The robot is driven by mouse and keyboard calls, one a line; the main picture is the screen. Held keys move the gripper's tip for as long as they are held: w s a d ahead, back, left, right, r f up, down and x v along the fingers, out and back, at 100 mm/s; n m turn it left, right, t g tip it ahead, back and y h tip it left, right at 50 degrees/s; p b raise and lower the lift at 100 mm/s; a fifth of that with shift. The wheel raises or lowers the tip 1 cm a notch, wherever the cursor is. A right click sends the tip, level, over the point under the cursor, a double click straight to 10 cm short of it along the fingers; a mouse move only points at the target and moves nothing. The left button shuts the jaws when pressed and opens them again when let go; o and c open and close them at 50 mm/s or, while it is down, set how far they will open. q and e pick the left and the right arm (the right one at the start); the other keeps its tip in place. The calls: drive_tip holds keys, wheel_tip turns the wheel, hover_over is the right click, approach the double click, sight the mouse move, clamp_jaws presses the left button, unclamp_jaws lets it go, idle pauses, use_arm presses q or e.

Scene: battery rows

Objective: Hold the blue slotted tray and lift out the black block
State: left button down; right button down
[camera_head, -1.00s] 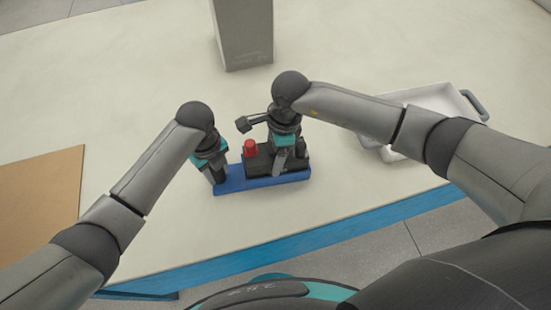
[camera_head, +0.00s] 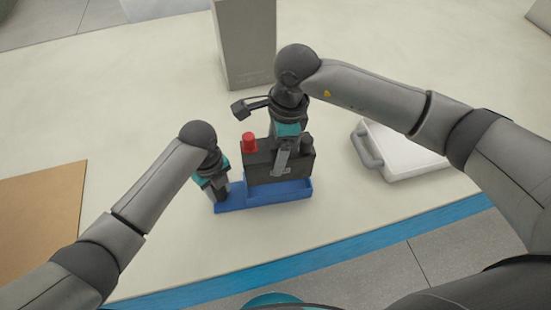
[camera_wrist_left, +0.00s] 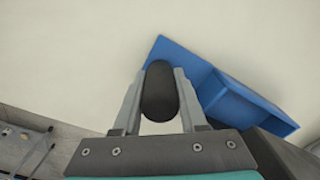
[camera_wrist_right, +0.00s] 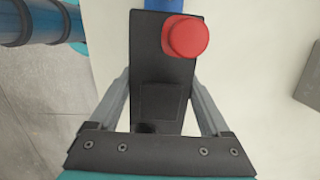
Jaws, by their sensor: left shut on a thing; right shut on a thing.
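The blue slotted tray (camera_head: 240,203) stands on the pale table; it also shows in the left wrist view (camera_wrist_left: 190,62). My left gripper (camera_head: 219,192) is at the tray's left end, shut on a black rounded knob (camera_wrist_left: 160,90). The black block (camera_head: 257,166), with a red cap (camera_head: 248,142) on top, is upright over the tray. My right gripper (camera_head: 281,168) is shut on the block from above. Much of the block's front face shows above the tray wall. Whether its bottom is clear of the slot is hard to tell.
A tall grey block (camera_head: 247,45) stands behind the tray. A white tray (camera_head: 395,150) with a grey handle lies to the right, partly behind my right arm. A brown board (camera_head: 40,215) lies at left. The blue table edge (camera_head: 330,256) is close in front.

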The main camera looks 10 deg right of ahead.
drive_tip(key=shift+w+r, duration=0.1)
drive_tip(key=shift+r, duration=0.5)
use_arm(q)
drive_tip(key=shift+c, duration=1.9)
unclamp_jaws()
wheel_tip(320, 180, up, 12)
drive_tip(key=shift+s, duration=0.15)
use_arm(e)
drive_tip(key=shift+f, duration=0.1)
